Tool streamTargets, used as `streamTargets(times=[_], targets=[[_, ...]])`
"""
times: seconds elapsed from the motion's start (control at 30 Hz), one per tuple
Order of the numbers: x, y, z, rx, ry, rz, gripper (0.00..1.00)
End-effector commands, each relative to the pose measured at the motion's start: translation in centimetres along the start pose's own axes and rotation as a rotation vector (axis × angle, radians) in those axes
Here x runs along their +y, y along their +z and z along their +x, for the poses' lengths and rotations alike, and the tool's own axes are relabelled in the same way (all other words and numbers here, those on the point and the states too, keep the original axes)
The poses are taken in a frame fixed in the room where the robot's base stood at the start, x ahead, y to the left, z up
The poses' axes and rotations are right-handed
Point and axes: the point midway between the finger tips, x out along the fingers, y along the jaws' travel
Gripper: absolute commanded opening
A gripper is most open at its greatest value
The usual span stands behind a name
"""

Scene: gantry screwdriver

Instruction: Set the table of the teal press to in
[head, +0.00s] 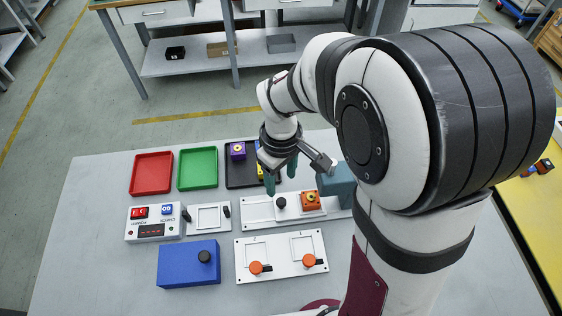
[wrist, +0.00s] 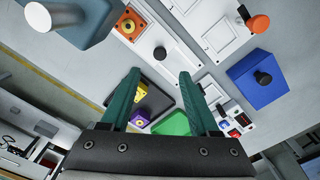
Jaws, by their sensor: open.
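The teal press (head: 338,185) stands at the right end of a long white base (head: 258,212), partly hidden behind my arm. Its teal body also shows at the top left of the wrist view (wrist: 48,30). A black knob (head: 281,202) stands left of the block, also in the wrist view (wrist: 159,53). My gripper (head: 281,178) is open and empty above and behind the knob, with its fingers (wrist: 158,74) apart.
Behind are a red tray (head: 152,158), a green tray (head: 182,184) and a dark tray (head: 233,183) with purple and yellow parts. In front are a blue box (head: 180,270) and a white panel with orange knobs (head: 240,275). A checker box (head: 150,230) stands left.

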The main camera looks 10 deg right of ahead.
Motion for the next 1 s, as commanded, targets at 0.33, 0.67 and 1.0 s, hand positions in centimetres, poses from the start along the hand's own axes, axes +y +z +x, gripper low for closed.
streamTargets(times=[0.33, 0.67, 1.0], targets=[[0.0, 0.0, -6.5, 0.001, 0.001, 0.000, 0.62], [0.0, 0.0, -6.6, 0.000, 0.000, -0.039, 0.62], [0.0, 0.0, -6.6, 0.000, -0.001, -1.191, 0.62]])
